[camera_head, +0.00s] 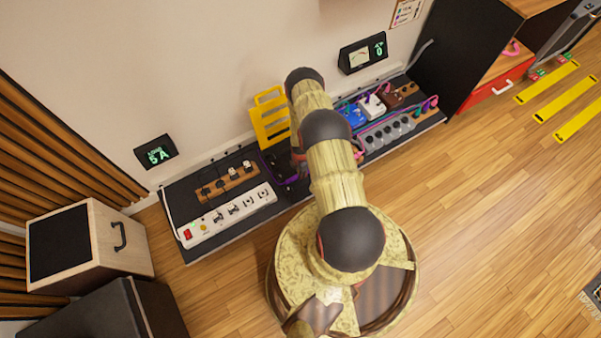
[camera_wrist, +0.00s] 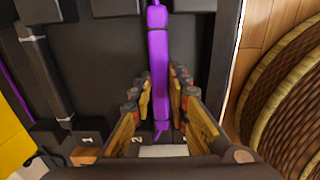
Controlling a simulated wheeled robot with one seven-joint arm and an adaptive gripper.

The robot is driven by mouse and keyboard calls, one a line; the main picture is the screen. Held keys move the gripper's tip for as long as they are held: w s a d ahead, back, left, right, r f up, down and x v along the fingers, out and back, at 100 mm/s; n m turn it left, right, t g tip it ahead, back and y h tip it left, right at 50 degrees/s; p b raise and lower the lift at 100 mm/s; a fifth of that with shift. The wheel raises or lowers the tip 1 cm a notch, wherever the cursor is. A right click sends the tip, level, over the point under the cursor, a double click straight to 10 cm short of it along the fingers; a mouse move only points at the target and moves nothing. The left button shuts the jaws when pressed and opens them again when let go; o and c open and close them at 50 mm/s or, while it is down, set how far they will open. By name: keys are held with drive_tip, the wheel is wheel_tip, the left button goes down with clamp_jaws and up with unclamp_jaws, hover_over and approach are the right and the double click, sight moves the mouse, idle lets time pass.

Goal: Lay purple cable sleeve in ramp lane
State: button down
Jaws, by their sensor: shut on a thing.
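In the wrist view, the purple cable sleeve (camera_wrist: 158,60) runs lengthwise between the two fingers of my gripper (camera_wrist: 160,92), which is shut on it. A dark band crosses the sleeve near its upper part. Dark blocks and a dark surface lie around it. In the head view my arm hides most of the gripper, and a bit of purple (camera_head: 290,181) shows just left of it at the long black board (camera_head: 230,222). Three yellow strips (camera_head: 547,82) lie on the floor at the right. I cannot tell which part is the ramp lane.
A white power strip (camera_head: 228,213) and a wooden socket block (camera_head: 227,182) stand on the board left of my arm. A yellow rack (camera_head: 269,118) stands behind. Pedals (camera_head: 372,104) and cables crowd the right part.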

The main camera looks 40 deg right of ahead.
drive_tip(key=c, duration=1.6)
unclamp_jaws()
drive_tip(key=shift+c, duration=0.2)
drive_tip(key=shift+r, duration=0.1)
wheel_tip(320, 180, up, 12)
